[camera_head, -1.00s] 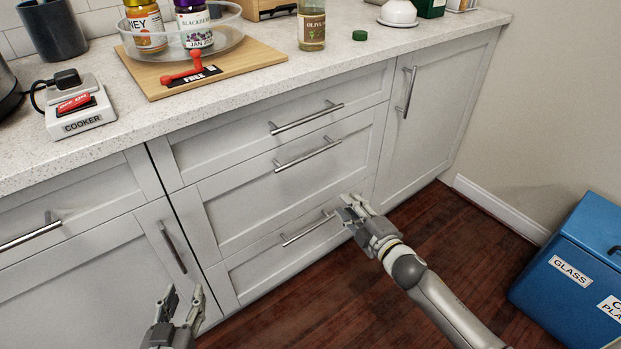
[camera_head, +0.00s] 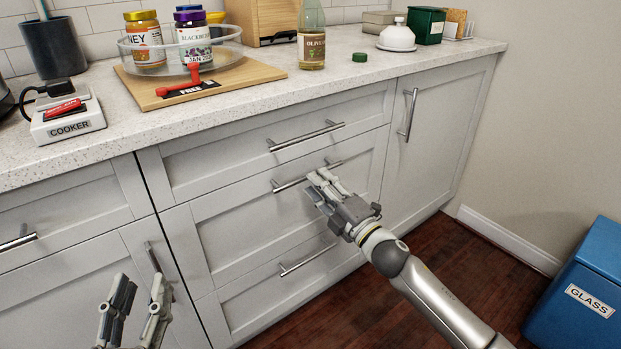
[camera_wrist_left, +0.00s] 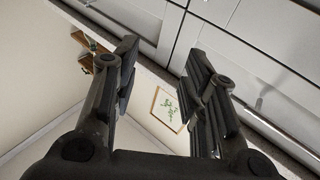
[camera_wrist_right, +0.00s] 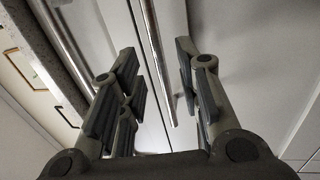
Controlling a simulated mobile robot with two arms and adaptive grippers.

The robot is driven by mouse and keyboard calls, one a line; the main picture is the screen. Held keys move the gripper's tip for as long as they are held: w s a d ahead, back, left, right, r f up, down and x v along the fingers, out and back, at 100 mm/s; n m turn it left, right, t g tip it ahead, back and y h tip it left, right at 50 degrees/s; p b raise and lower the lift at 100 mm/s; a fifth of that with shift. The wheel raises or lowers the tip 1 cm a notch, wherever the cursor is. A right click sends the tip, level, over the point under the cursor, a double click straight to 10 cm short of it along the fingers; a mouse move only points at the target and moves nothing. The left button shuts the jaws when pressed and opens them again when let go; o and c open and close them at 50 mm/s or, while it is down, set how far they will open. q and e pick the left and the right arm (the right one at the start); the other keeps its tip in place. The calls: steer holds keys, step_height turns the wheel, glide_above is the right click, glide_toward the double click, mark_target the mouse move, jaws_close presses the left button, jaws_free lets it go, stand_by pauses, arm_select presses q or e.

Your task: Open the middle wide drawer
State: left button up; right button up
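The middle wide drawer (camera_head: 235,210) has a grey panelled front and looks closed. Its metal bar handle (camera_head: 288,185) is partly hidden by my right gripper (camera_head: 317,182), which is at the handle's right part. In the right wrist view the fingers of my right gripper (camera_wrist_right: 157,70) are spread, with a bar handle (camera_wrist_right: 152,45) running between them. Whether a finger touches it, I cannot tell. My left gripper (camera_head: 140,280) is open and empty, low in front of the left cabinet; it also shows in the left wrist view (camera_wrist_left: 158,75).
The top drawer handle (camera_head: 305,136) is close above, the bottom drawer handle (camera_head: 307,257) below. A cabinet door with a vertical handle (camera_head: 409,113) is at right. The counter (camera_head: 330,80) holds jars and a bottle. A blue bin (camera_head: 580,280) stands on the floor at right.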

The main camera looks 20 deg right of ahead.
arm_select(q)
steer(key=shift+s+d+r+t+h, duration=0.1)
steer(key=shift+s+r+t+h, duration=0.2)
steer(key=shift+r, duration=0.35)
steer(key=shift+s+r+t+h, duration=0.1)
steer(key=shift+r+t, duration=0.3)
steer(key=shift+r, duration=0.2)
arm_select(e)
steer(key=shift+x, duration=1.95)
jaws_close()
